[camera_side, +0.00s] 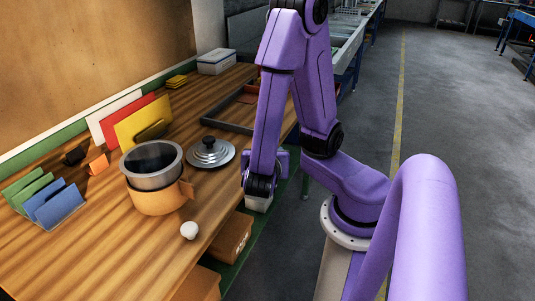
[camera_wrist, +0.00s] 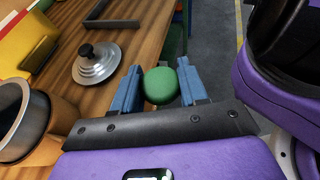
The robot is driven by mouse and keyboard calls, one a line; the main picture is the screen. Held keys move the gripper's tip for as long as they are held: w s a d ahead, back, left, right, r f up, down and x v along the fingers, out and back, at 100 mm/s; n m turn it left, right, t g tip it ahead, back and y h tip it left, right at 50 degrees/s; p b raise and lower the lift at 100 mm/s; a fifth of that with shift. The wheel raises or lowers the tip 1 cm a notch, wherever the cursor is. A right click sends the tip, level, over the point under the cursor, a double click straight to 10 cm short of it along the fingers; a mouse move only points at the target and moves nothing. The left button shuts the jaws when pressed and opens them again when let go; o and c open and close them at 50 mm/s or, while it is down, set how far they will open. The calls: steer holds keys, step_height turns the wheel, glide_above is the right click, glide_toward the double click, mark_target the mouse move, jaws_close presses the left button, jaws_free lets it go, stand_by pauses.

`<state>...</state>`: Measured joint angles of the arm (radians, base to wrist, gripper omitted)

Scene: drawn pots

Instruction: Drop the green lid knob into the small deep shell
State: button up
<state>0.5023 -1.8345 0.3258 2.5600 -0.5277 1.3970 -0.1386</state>
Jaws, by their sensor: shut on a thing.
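My gripper (camera_wrist: 160,84) has its blue fingers shut on the green lid knob (camera_wrist: 160,87), seen in the wrist view. In the side view my arm hides the fingers and the knob. A metal pot shell (camera_side: 153,180) with a dark inside sits in or on an orange shell (camera_side: 158,202) on the wooden bench; I cannot tell which is the small deep one. They also show at the left edge of the wrist view, the metal rim (camera_wrist: 37,112) with its opening up. My gripper is to the right of them, near the bench's front edge.
A metal lid with a black knob (camera_side: 210,153) lies between the shells and my arm. A white knob (camera_side: 189,230) lies near the front edge. Coloured boards (camera_side: 142,122) and blue and green plates (camera_side: 54,206) stand behind and left. A dark frame (camera_side: 228,126) lies farther back.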

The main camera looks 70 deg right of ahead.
steer(key=w+a+r, duration=0.2)
steer(key=w+a, duration=0.7)
steer(key=w, duration=0.5)
steer(key=w+d+r, duration=0.1)
steer(key=w+r, duration=0.3)
steer(key=w, duration=0.3)
steer(key=w+d+r, duration=0.1)
steer(key=w+r, duration=0.3)
steer(key=w, duration=0.3)
step_height(320, 180, down, 6)
steer(key=shift+a, duration=0.2)
steer(key=shift+w, duration=0.1)
steer(key=o, duration=1.1)
